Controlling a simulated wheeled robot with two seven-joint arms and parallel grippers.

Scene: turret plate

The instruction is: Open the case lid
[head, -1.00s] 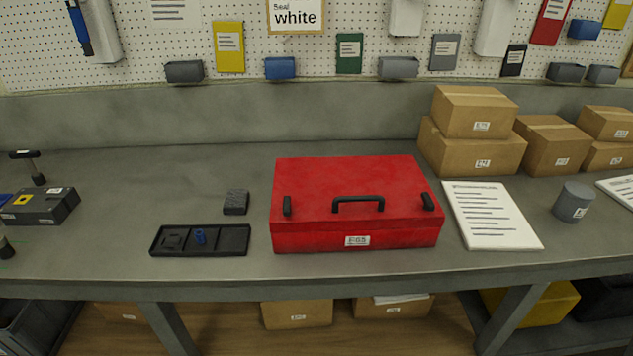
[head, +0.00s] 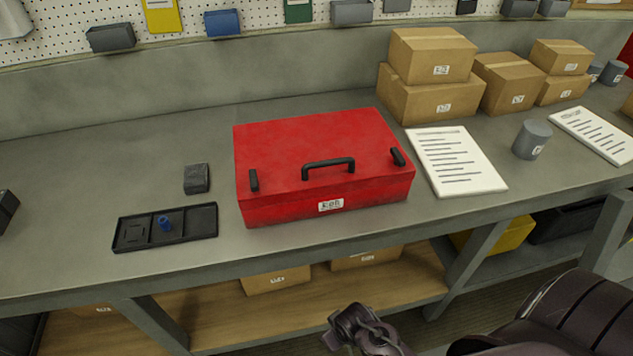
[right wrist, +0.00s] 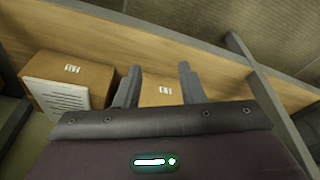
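The red case (head: 320,150) sits on the grey workbench with its lid shut. A white label is on the front face. My right arm shows at the bottom of the head view, below the bench's front edge and apart from the case. In the right wrist view my right gripper (right wrist: 157,85) has its two fingers spread with nothing between them, facing the lower shelf. My left gripper is not in view.
A black tray (head: 190,228) with a small blue part and a dark block (head: 197,178) lie left of the case. Papers (head: 455,160), a grey cup (head: 531,139) and stacked cardboard boxes (head: 430,98) stand to the right. Boxes (right wrist: 70,78) sit on the lower shelf.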

